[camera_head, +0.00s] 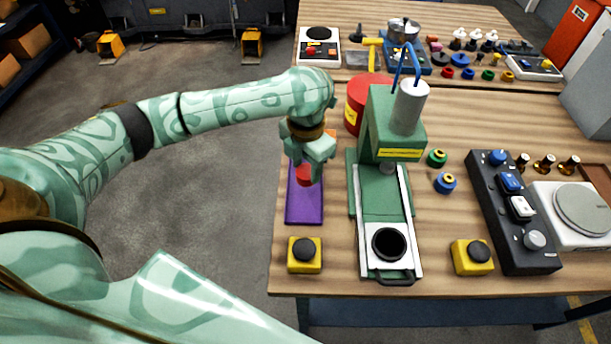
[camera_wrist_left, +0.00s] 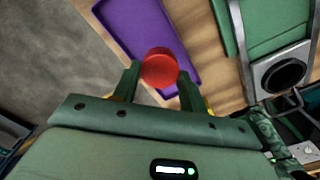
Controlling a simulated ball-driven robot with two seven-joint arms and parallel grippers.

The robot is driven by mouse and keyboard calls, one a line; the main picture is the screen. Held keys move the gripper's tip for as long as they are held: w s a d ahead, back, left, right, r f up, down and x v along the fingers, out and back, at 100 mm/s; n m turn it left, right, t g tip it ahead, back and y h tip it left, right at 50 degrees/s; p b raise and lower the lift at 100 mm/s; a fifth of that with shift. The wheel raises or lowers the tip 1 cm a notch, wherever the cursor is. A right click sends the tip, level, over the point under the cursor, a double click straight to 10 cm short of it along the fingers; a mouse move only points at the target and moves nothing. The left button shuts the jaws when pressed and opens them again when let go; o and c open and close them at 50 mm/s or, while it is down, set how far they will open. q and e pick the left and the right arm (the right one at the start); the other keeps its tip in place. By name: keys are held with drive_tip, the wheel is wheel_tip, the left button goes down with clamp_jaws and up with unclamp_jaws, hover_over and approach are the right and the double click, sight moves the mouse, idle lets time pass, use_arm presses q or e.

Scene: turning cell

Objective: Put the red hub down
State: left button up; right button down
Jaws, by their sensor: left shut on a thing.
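The red hub (camera_head: 304,176) is between the fingers of my left gripper (camera_head: 308,172), which is shut on it. In the left wrist view the round red hub (camera_wrist_left: 160,67) shows between the two green fingertips (camera_wrist_left: 158,82). A purple tray (camera_head: 305,208) lies below and around the hub in the head view; it also shows in the left wrist view (camera_wrist_left: 118,20). I cannot tell whether the hub touches the tray. My right gripper is not in view.
A green press (camera_head: 381,184) with a sliding plate stands right of the tray. Yellow button boxes (camera_head: 304,262) (camera_head: 471,257) sit near the front edge. A green ring (camera_head: 437,158) and a blue ring (camera_head: 445,182) lie beside the press. A red drum (camera_head: 356,95) stands behind.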

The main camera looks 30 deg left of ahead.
sight(304, 169)
use_arm(q)
drive_tip(key=shift+w+a+f, duration=0.15)
drive_tip(key=shift+a+f, duration=0.05)
drive_tip(key=shift+f, duration=0.15)
wheel_tip(304, 169, down, 4)
drive_tip(key=shift+w+a+r+b, duration=0.15)
drive_tip(key=shift+r+b, duration=0.1)
drive_tip(key=shift+b, duration=0.85)
drive_tip(key=shift+r, duration=0.2)
drive_tip(key=shift+f, duration=0.15)
drive_tip(key=o, duration=1.3)
